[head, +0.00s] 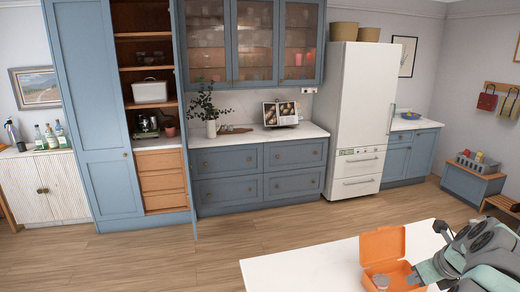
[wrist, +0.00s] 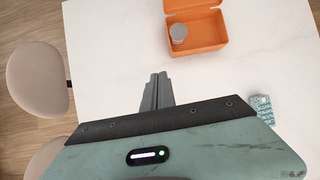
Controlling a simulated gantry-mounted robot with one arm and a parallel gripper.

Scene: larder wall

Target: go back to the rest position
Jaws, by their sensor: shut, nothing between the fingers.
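My gripper (wrist: 157,80) shows in the wrist view with its fingers together and nothing between them. It is over the white table (wrist: 110,60), apart from the orange box. In the head view my arm is at the bottom right, beside the orange box, and the fingertips are hard to make out there.
The orange box (head: 382,246) stands with its lid up on the white table (head: 310,267). A grey-lidded round container (wrist: 179,32) is inside it. A teal patterned item (wrist: 263,106) lies right of my gripper. A beige chair (wrist: 36,78) stands at the table's left edge.

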